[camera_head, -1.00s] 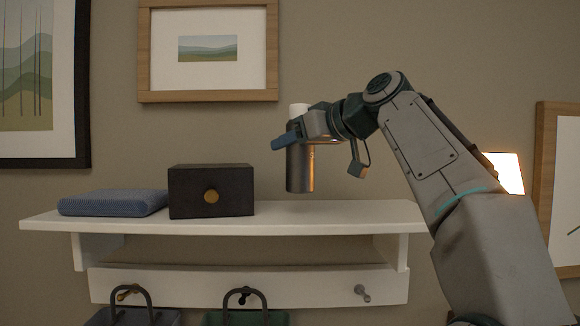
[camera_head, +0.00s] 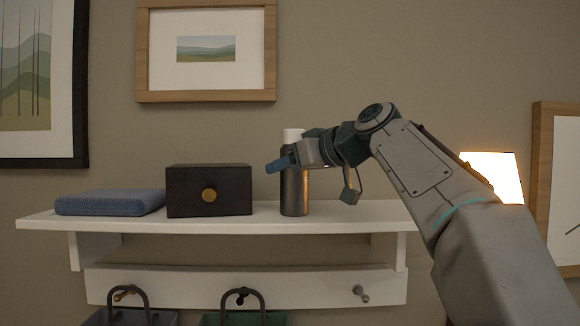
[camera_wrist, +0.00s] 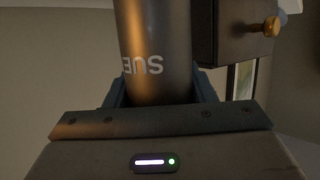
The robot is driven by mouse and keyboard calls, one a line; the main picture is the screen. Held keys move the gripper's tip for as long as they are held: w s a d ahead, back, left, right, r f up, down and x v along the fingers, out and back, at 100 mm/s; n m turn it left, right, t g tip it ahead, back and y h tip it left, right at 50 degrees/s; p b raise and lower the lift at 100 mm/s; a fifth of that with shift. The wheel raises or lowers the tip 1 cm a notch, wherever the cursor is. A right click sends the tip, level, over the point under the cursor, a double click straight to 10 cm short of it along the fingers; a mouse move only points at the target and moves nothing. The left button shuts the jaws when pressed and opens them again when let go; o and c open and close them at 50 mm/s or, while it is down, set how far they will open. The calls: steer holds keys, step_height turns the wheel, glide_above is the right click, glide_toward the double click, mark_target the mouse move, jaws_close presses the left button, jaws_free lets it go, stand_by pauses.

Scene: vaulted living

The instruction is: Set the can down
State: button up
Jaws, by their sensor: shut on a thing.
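The can (camera_head: 294,193) is dark grey and cylindrical with a white top. It is upright at the white wall shelf (camera_head: 345,216), right of the dark box. Its bottom appears at the level of the shelf top; I cannot tell for certain whether it touches. My gripper (camera_head: 284,161) is shut on the can's upper part, reaching in from the right. In the wrist view the can (camera_wrist: 156,55) stands between the fingers, with pale lettering on its side. The white top is out of that view.
A dark box with a brass knob (camera_head: 180,190) stands just left of the can. A folded blue cloth (camera_head: 110,202) lies further left. The shelf is clear to the right. Hooks and two hanging bags (camera_head: 243,318) are below. A lit lamp (camera_head: 494,175) is at the right.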

steer(key=o, duration=1.2)
steer(key=b+v, duration=0.2)
steer(key=v, duration=1)
steer(key=shift+r, duration=0.15)
